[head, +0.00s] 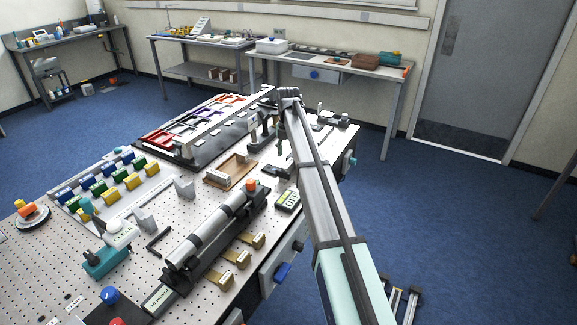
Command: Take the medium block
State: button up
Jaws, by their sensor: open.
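My arm reaches from the lower right over the perforated table (60,270). My dark gripper (259,143) appears small beyond the wooden tray, partly hidden by my arm; it is open, with nothing visible between its fingers. Two grey notched blocks stand on the table, one (185,188) near the tray and one (145,221) closer to the front. I cannot tell which of these is the medium block. My gripper is apart from all three.
A long grey cylinder (205,232) on a dark stand lies across the table. Brass brackets (237,259) line its right side. A meter (288,200) sits near the right edge.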

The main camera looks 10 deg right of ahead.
aim_at(289, 163)
jog(key=shift+d+f+p, duration=0.1)
jog(key=shift+f+p, duration=1.2)
jog(key=shift+f, duration=1.4)
grip_shut()
